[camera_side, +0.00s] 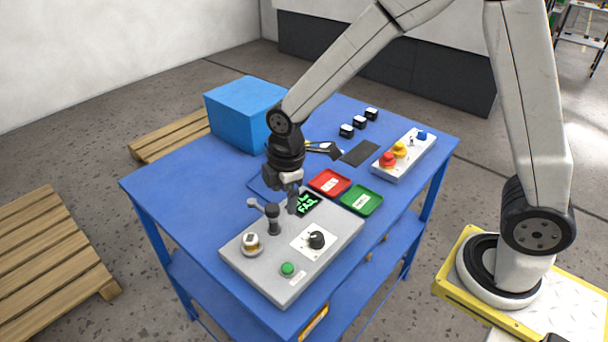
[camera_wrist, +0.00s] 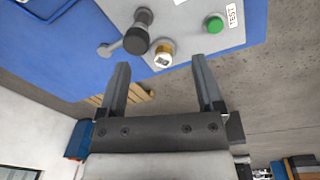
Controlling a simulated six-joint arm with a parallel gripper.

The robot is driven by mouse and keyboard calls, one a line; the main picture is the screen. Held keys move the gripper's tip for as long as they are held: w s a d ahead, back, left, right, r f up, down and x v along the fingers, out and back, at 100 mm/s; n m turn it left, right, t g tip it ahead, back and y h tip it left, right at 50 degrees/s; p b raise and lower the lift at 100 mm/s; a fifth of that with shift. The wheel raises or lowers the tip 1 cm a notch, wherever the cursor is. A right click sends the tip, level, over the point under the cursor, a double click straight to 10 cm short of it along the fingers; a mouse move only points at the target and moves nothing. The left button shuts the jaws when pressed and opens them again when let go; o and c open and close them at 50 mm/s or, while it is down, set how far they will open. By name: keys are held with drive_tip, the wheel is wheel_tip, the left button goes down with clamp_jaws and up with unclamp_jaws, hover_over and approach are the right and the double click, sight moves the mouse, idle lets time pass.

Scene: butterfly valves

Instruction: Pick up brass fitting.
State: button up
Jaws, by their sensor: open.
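The brass fitting (camera_side: 251,243), a small brass-coloured piece with a pale top, sits at the left corner of the grey test panel (camera_side: 280,288). In the wrist view the fitting (camera_wrist: 163,54) shows between and beyond my fingertips. My gripper (camera_side: 293,203) is over the far edge of the panel, above and to the right of the fitting in the side view. In the wrist view my gripper (camera_wrist: 160,65) has its two fingers wide apart with nothing between them.
A black post with a grey lever (camera_side: 272,220) stands close to the fitting. The panel also has a dial (camera_side: 316,240), a green button (camera_side: 288,269) and a FAIL screen (camera_side: 308,203). Red (camera_side: 329,183) and green (camera_side: 361,200) trays and a blue box (camera_side: 245,112) are behind.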

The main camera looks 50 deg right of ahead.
sight(250, 238)
drive_tip(key=w+a+n, duration=0.1)
drive_tip(key=a+n, duration=0.1)
drive_tip(key=w+a+f+n, duration=0.1)
drive_tip(key=a+n, duration=0.1)
drive_tip(key=n, duration=0.1)
drive_tip(key=w+a+f+n+g, duration=0.1)
drive_tip(key=w+a+n, duration=0.1)
drive_tip(key=n, duration=0.1)
drive_tip(key=shift+a+f, duration=0.1)
drive_tip(key=shift+a, duration=0.25)
drive_tip(key=shift+f, duration=1.3)
drive_tip(key=shift+f, duration=0.1)
drive_tip(key=shift+a+f, duration=0.1)
drive_tip(key=shift+f, duration=2.4)
clamp_jaws()
